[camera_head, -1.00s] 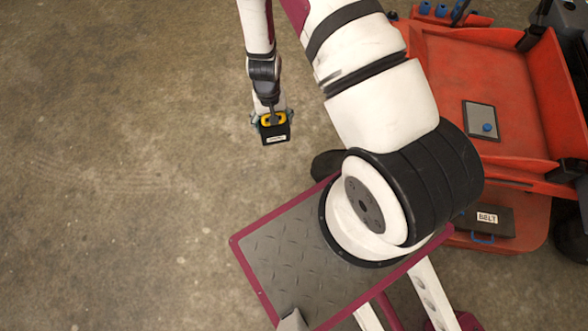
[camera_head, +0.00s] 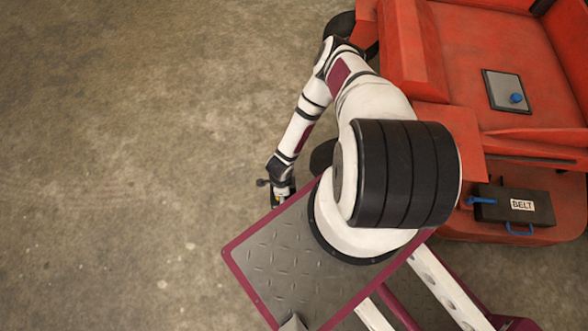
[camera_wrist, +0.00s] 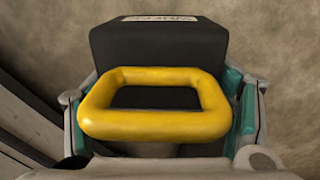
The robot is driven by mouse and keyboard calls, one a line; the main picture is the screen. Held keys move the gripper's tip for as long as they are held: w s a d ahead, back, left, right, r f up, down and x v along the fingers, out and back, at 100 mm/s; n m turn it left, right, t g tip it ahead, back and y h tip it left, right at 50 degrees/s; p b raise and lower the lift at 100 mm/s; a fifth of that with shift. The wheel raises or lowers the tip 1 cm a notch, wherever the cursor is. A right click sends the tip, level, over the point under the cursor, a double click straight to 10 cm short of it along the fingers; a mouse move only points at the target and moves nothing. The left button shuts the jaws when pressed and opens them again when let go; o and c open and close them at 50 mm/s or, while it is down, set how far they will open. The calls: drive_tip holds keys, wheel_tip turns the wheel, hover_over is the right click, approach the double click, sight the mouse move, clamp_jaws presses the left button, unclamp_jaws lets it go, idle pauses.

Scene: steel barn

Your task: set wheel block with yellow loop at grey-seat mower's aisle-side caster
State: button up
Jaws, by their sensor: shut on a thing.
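The black wheel block (camera_wrist: 160,48) with its yellow loop (camera_wrist: 155,131) fills the middle of the wrist view. My gripper (camera_wrist: 160,100) is shut on it, with teal finger pads at both sides of the block. In the head view my gripper (camera_head: 280,192) hangs low by the purple edge of my base, and the block is only a small dark shape there. The red mower (camera_head: 465,50) is on the right. A dark wheel (camera_head: 322,157) shows partly beside my base, right of my gripper; another (camera_head: 340,24) shows at the top. No seat is visible.
A black case labelled BELT (camera_head: 515,205) with blue handles lies on the mower's lower red deck. A grey plate (camera_head: 506,90) with a blue knob is on the mower's body. The concrete floor (camera_head: 120,150) on the left is clear.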

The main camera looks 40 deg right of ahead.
drive_tip(key=f, duration=0.1)
drive_tip(key=f+m, duration=0.1)
drive_tip(key=shift+s+a+f+m+b, duration=0.3)
drive_tip(key=shift+s+a+f+b, duration=0.05)
drive_tip(key=shift+a+f+b, duration=0.05)
drive_tip(key=shift+w+d+f, duration=0.15)
drive_tip(key=shift+d, duration=0.1)
drive_tip(key=w+d+b, duration=0.2)
drive_tip(key=d, duration=0.2)
drive_tip(key=w+d+f+b, duration=0.1)
drive_tip(key=w+d, duration=0.2)
drive_tip(key=d, duration=0.1)
drive_tip(key=w+d+b, duration=0.2)
drive_tip(key=d, duration=0.2)
drive_tip(key=shift+w+f+b, duration=0.15)
drive_tip(key=shift+w+b, duration=0.15)
drive_tip(key=shift+w+d, duration=0.35)
drive_tip(key=shift+d, duration=0.2)
drive_tip(key=shift+s+a+f+b, duration=0.1)
drive_tip(key=shift+a+f+b, duration=0.05)
drive_tip(key=shift+f+b, duration=1.4)
drive_tip(key=shift+f, duration=0.3)
drive_tip(key=o, duration=1.6)
drive_tip(key=shift+r+p, duration=0.1)
drive_tip(key=shift+p, duration=0.25)
